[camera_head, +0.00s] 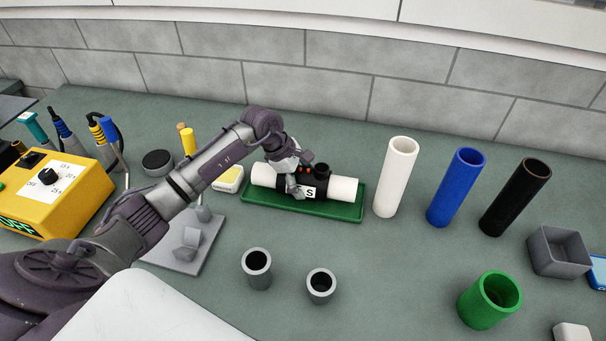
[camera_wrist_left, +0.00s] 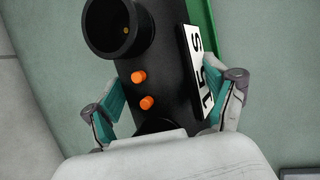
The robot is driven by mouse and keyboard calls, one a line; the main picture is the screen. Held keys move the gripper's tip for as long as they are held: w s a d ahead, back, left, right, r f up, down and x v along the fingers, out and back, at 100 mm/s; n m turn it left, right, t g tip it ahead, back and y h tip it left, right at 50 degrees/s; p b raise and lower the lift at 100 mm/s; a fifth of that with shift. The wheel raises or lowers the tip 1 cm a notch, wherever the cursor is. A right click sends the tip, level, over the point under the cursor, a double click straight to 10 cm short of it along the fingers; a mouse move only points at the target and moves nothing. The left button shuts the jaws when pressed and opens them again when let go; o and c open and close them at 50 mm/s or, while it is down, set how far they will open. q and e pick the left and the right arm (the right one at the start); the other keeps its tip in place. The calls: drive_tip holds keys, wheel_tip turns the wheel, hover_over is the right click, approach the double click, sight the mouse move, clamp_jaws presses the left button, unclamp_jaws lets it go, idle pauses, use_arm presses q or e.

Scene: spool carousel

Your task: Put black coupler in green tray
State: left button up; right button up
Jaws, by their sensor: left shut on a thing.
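The black coupler (camera_head: 320,179) has a short upright port and a white label with dark characters. It lies sideways, with white pipe (camera_head: 344,189) sticking out at both ends. It is within the outline of the green tray (camera_head: 300,209); I cannot tell whether it touches the tray floor. My left gripper (camera_head: 289,181) is shut on the coupler from above. In the left wrist view its fingers (camera_wrist_left: 162,112) straddle the coupler body (camera_wrist_left: 150,55), which shows two orange buttons; a strip of the tray (camera_wrist_left: 205,22) shows beyond. My right gripper is not in view.
White (camera_head: 396,178), blue (camera_head: 456,188) and black (camera_head: 515,197) tubes stand right of the tray. A green tube (camera_head: 490,300), grey bin (camera_head: 559,252) and two grey cups (camera_head: 257,268) are nearer. A yellow unit (camera_head: 60,190) is left. A block wall (camera_head: 330,75) is behind.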

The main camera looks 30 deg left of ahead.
use_arm(q)
drive_tip(key=shift+f+b, duration=0.1)
drive_tip(key=shift+b, duration=0.2)
drive_tip(key=o, duration=1.5)
drive_tip(key=shift+o, duration=0.4)
